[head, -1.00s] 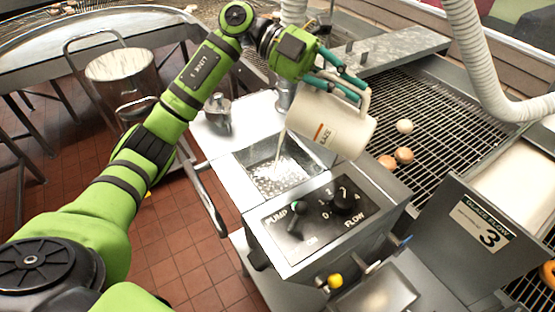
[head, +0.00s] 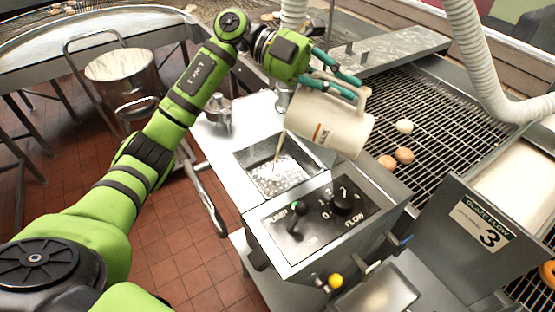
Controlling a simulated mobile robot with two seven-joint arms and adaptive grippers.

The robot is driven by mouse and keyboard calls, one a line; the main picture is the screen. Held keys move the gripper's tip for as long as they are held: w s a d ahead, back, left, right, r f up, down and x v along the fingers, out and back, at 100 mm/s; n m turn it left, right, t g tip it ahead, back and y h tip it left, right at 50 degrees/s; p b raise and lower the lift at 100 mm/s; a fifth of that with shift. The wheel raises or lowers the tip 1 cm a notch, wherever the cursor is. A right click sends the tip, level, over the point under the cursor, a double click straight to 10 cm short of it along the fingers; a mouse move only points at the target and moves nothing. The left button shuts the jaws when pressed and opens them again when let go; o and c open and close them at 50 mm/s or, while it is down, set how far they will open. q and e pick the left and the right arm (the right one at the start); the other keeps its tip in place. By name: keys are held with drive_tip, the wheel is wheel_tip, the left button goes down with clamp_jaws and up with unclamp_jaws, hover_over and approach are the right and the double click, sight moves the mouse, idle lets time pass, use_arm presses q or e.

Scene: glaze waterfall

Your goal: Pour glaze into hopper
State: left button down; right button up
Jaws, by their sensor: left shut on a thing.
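A cream pitcher (head: 328,124) with an orange mark and lettering is tilted, its spout down and to the left. My left gripper (head: 345,88) is shut on the pitcher by its handle side and holds it above the machine. A thin pale stream of glaze (head: 279,147) runs from the spout into the open hopper (head: 241,158). Whitish glaze (head: 282,178) lies at the hopper's bottom, where a perforated or bubbly surface shows. The inside of the pitcher is hidden. My right gripper is not in view.
A control panel (head: 318,215) with PUMP and FLOW knobs is in front of the hopper. A wire conveyor (head: 440,115) with several doughnuts (head: 404,155) runs at the right. A white hose (head: 480,70) hangs above it. A lidded bucket (head: 125,80) stands on a cart at the left.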

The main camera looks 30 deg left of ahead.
sight(318, 95)
use_arm(q)
drive_tip(key=shift+a+f+h+b, duration=0.9)
drive_tip(key=shift+a+b, duration=0.15)
drive_tip(key=shift+b, duration=0.8)
drive_tip(key=shift+a+f+h+b, duration=0.25)
drive_tip(key=shift+a+h+b, duration=0.45)
drive_tip(key=shift+a+b, duration=0.35)
